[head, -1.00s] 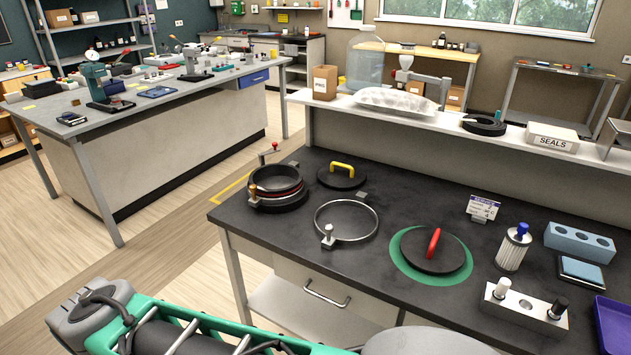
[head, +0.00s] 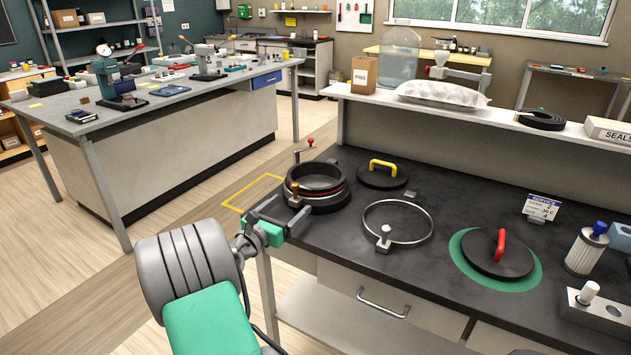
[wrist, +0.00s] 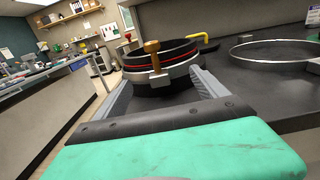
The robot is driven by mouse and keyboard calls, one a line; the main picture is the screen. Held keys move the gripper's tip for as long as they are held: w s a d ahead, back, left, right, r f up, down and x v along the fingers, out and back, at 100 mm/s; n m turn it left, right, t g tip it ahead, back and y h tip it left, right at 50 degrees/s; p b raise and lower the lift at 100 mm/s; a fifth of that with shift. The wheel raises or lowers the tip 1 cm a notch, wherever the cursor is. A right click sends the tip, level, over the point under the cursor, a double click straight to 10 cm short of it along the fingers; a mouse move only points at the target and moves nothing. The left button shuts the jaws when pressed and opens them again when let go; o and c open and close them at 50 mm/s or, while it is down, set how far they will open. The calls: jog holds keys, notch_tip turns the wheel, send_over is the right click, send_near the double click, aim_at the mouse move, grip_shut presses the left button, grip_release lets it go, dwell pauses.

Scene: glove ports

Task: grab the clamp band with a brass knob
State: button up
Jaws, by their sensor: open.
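The clamp band with a brass knob (head: 294,192) sits around the dark round port at the bench's left end. In the wrist view its silver band (wrist: 180,72) wraps the port below a red ring, and its brass knob (wrist: 152,50) stands upright, facing me. My gripper (head: 284,210) is open and empty, at the bench's left edge on the near side of the port. In the wrist view its fingers lie to either side of the knob's line, with the knob ahead between them. I cannot tell whether either finger touches the band.
A second band with a pale knob (head: 425,237) lies right of the port. A yellow-handled lid (head: 368,181) lies behind; a red-handled lid (head: 482,252) rests on a green ring. A red-knobbed rod (head: 298,156) rises behind the port. A shelf (head: 460,105) runs along the back.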

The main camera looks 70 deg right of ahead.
aim_at(292, 201)
jog(key=d, duration=0.3)
jog(key=shift+s+d, duration=0.2)
jog(key=shift+s, duration=0.05)
jog(key=shift+w+a, duration=0.15)
jog(key=c, duration=1.7)
jog(key=shift+r, duration=0.1)
grip_shut()
jog(key=shift+r, duration=0.1)
